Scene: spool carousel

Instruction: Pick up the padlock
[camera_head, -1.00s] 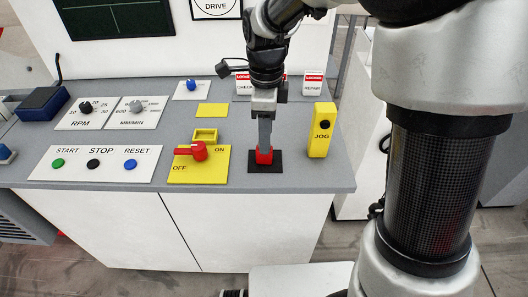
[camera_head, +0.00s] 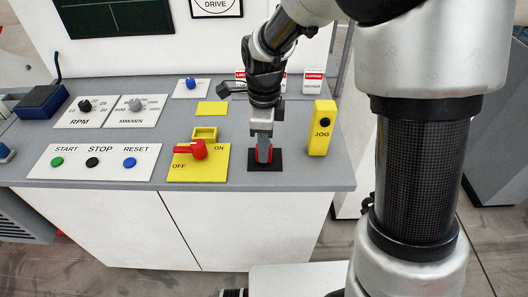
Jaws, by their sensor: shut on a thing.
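The red padlock (camera_head: 270,154) sits over the black square pad (camera_head: 264,167) near the front of the grey console top. My gripper (camera_head: 264,154) reaches straight down over it and is shut on it. The fingers cover most of the padlock, so only red edges show beside them. I cannot tell whether the padlock still touches the pad.
The yellow JOG box (camera_head: 322,130) stands close on the right. On the left is a yellow ON/OFF plate (camera_head: 184,174) with a red rotary handle (camera_head: 199,149). Lockout tags stand behind my wrist. The console's front edge is just before the pad.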

